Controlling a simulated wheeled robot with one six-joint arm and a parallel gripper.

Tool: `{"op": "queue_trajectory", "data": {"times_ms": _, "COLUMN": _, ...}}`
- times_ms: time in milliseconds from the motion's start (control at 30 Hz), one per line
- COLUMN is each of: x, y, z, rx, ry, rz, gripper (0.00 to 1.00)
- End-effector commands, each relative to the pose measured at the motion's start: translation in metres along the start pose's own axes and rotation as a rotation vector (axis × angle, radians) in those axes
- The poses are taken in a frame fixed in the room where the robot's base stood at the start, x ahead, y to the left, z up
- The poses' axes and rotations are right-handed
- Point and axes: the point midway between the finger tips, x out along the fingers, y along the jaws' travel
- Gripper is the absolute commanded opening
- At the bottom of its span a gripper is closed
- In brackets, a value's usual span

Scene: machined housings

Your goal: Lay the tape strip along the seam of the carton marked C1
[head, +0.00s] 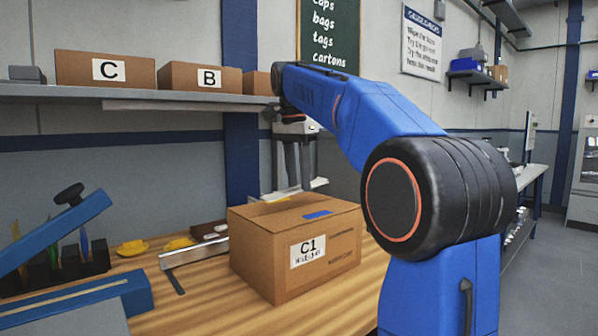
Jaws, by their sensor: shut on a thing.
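The brown carton marked C1 (265,270) stands closed on the wooden bench, its label facing me. A short blue strip (318,214) lies flat on its top; I cannot tell if this is the tape strip. My gripper (293,186) points down just beyond the carton's far top edge. It is shut on a pale, flat strip (314,185), which extends to both sides of the fingers. My fingertips are small and partly lost against the strip, and I cannot tell how high it is above the carton. The carton's seam is not clearly visible.
A metal straightedge (195,254) and yellow items (132,248) lie left of the carton. A dark holder with tools (72,262) and a blue device (85,305) stand further left. Cartons marked C (80,70) and B (180,76) sit on the shelf above.

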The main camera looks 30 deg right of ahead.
Motion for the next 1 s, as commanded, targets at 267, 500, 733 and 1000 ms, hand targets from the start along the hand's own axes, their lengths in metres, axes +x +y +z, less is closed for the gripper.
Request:
{"op": "queue_trajectory", "data": {"times_ms": 267, "x": 0.017, "y": 0.001, "z": 0.002, "rx": 0.000, "ry": 0.000, "rz": 0.000, "gripper": 0.13}}
{"op": "queue_trajectory", "data": {"times_ms": 500, "x": 0.028, "y": 0.000, "z": 0.003, "rx": 0.000, "ry": 0.000, "rz": 0.000, "gripper": 0.13}}
{"op": "queue_trajectory", "data": {"times_ms": 733, "x": 0.032, "y": 0.000, "z": 0.004, "rx": 0.000, "ry": 0.000, "rz": -0.001, "gripper": 0.13}}
{"op": "queue_trajectory", "data": {"times_ms": 1000, "x": 0.032, "y": 0.000, "z": 0.004, "rx": 0.000, "ry": 0.000, "rz": -0.001, "gripper": 0.44}}
